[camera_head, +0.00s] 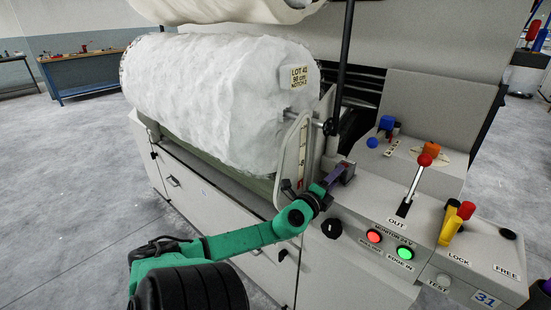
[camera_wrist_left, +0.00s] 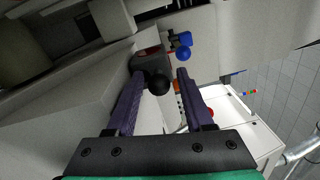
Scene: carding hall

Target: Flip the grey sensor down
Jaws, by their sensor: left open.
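In the left wrist view, a dark grey block (camera_wrist_left: 150,60) with a reddish patch on top and a black ball knob (camera_wrist_left: 160,85) sits just past my fingertips; it appears to be the grey sensor. The knob shows in the gap between the two fingers; contact cannot be told. My left gripper (camera_head: 344,171) has purple fingers, is open and reaches over the left end of the control panel (camera_head: 345,245). It also shows in the left wrist view (camera_wrist_left: 160,78). In the head view the sensor is hard to make out around my fingers. My right gripper is out of view.
A large white fibre roll (camera_head: 215,95) lies left of my gripper, with a black-knobbed rod (camera_head: 330,127) at its end. To the right are a blue ball (camera_head: 372,142), an orange piece (camera_head: 431,148), a red-balled lever (camera_head: 416,182) and a yellow handle (camera_head: 448,228).

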